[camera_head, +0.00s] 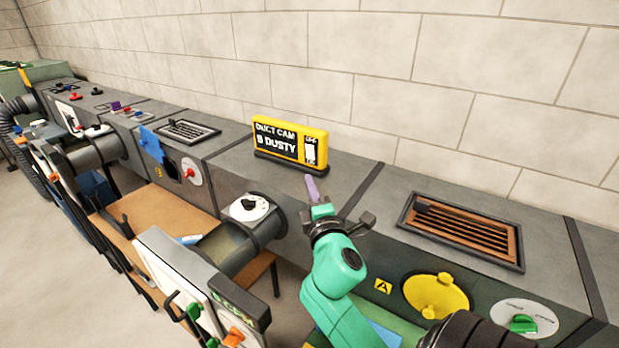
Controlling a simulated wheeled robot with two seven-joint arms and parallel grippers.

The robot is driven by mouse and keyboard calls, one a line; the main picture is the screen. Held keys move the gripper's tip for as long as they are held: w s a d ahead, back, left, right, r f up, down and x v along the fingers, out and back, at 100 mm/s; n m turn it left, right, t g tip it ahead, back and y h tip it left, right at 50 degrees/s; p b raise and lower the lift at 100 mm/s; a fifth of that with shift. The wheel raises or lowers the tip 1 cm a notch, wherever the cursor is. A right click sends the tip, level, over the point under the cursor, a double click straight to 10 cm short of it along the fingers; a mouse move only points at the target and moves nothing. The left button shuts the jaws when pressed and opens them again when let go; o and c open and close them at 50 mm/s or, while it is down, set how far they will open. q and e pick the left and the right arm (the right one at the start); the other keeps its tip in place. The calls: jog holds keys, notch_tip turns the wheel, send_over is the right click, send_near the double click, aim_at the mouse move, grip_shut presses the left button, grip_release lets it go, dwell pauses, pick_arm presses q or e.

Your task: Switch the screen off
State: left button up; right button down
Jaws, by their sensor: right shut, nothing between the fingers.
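The screen (278,140) is a yellow box with a dark display on top of the grey duct. It is lit and reads "DUCT CAM" and "9 DUSTY". A white switch-like panel (310,151) with small dark marks is at its right end; its setting is too small to tell. My right gripper (317,202) is shut and empty, in front of and below the screen's right end. A narrow purple piece shows at its tip, close below the screen; I cannot tell whether it touches anything. My left gripper is not in view.
A rust-coloured grille (465,230) lies in the duct top at right. A yellow round cover (435,294) and a white dial with a green knob (522,321) are on the front. A dial with a black knob (249,207) is left of my gripper. The wall stands close behind.

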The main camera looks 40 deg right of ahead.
jog(key=f, duration=0.2)
jog(key=p, duration=0.2)
send_near(306, 148)
jog(key=w, duration=0.1)
jog(key=w+a, duration=0.1)
jog(key=w, duration=0.1)
jog(key=shift+w+a+r, duration=0.1)
jog(key=shift+a, duration=0.1)
jog(key=d, duration=0.1)
jog(key=w+d+p, duration=0.1)
jog(key=d, duration=0.1)
jog(key=shift+w+d+r, duration=0.2)
jog(key=shift+w+d, duration=0.05)
jog(key=shift+w, duration=0.1)
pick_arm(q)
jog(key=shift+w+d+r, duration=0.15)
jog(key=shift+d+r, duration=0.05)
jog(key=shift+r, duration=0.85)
pick_arm(e)
jog(key=shift+d, duration=0.35)
pick_arm(q)
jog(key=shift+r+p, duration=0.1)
jog(key=shift+p, duration=0.25)
